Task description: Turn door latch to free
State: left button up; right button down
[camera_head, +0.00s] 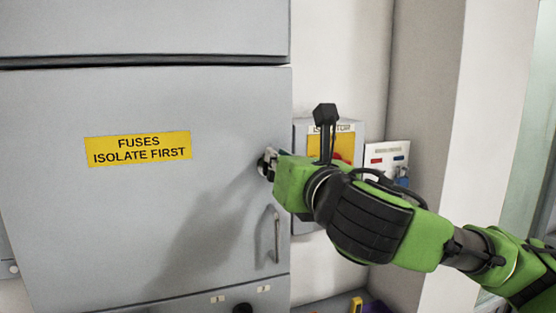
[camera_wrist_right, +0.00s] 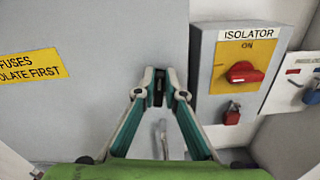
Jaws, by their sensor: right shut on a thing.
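The grey cabinet door (camera_head: 150,220) fills the left of the head view and bears a yellow "FUSES ISOLATE FIRST" label (camera_head: 138,149). My right gripper (camera_head: 264,163) reaches the door near its right edge, above the door handle (camera_head: 277,235). In the right wrist view the fingers of my right gripper (camera_wrist_right: 159,88) come together on a small dark latch (camera_wrist_right: 158,93). The fingers hide most of the latch, so its angle is hard to tell. My left gripper is not in view.
The isolator box (camera_wrist_right: 240,72) stands right of the door, with a red rotary switch (camera_wrist_right: 244,73) by the word ON and a red padlock (camera_wrist_right: 232,114) below. A white board (camera_head: 387,158) with tags hangs farther right. A wall column (camera_head: 425,90) stands beyond it.

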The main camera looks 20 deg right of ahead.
jog(key=m+b, duration=0.1)
jog(key=m, duration=0.4)
jog(key=d+f+m+b, duration=0.1)
jog(key=m, duration=0.4)
jog(key=d+f+m+b, duration=0.1)
jog(key=m, duration=0.5)
jog(key=shift+f, duration=0.2)
dwell(0.4)
jog(key=c, duration=2.1)
grip_release()
jog(key=shift+d, duration=0.1)
